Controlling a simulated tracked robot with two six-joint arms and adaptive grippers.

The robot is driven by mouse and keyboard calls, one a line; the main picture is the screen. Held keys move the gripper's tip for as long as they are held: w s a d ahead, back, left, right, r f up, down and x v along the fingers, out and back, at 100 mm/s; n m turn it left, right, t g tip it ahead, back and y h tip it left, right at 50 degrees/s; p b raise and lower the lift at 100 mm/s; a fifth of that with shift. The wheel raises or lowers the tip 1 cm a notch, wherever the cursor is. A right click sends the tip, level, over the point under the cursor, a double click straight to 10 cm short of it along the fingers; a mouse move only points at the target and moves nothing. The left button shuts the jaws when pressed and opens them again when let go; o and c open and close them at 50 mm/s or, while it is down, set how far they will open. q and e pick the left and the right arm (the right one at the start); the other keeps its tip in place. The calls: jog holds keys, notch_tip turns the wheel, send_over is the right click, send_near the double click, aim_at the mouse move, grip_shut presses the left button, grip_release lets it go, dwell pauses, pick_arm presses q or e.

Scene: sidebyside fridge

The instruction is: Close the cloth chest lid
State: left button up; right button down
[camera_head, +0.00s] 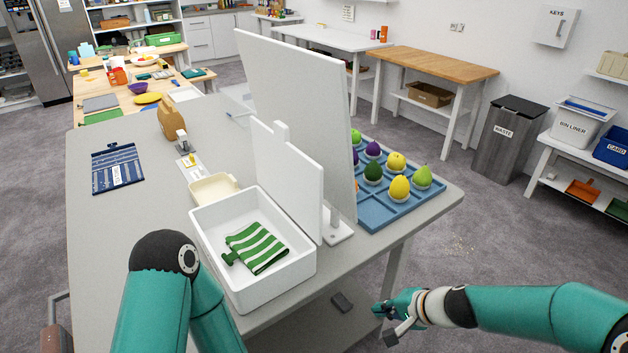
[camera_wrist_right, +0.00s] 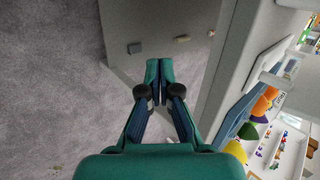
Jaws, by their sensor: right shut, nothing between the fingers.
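The cloth chest (camera_head: 212,270) is an open-topped white box near the front edge of the grey table. A green-and-white striped cloth (camera_head: 256,248) lies inside it. Its white lid (camera_head: 287,183) stands upright along the chest's right side, so the chest is open. My right gripper (camera_head: 383,312) is beyond the table's front edge, to the right of and lower than the chest, apart from it. It also shows in the right wrist view (camera_wrist_right: 159,70), with its fingertips together and nothing between them. My left arm is at the lower left, but its gripper is out of frame.
A tall white panel (camera_head: 300,100) stands just behind the lid. Right of it is a blue tray (camera_head: 398,208) with several fruits. A cream container (camera_head: 214,188) sits behind the chest.

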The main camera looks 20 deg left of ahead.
pick_arm(q)
notch_tip(320, 180, down, 4)
jog(key=b, duration=0.3)
pick_arm(e)
jog(key=w+a+r+t+y, duration=0.1)
jog(key=w+a+r+y, duration=0.2)
jog(key=r, duration=0.7)
jog(key=w+a+r+n+t+y, duration=0.1)
jog(key=a+r+y, duration=0.3)
jog(key=r, duration=0.7)
jog(key=w+a+r+t+y, duration=0.2)
jog(key=a+r, duration=0.3)
jog(key=r, duration=0.5)
pick_arm(q)
notch_tip(320, 180, up, 4)
jog(key=p, duration=0.4)
jog(key=shift+r, duration=0.1)
pick_arm(e)
jog(key=x, duration=0.9)
jog(key=shift+w+r, duration=0.15)
jog(key=shift+w, duration=0.1)
jog(key=shift+a, duration=0.1)
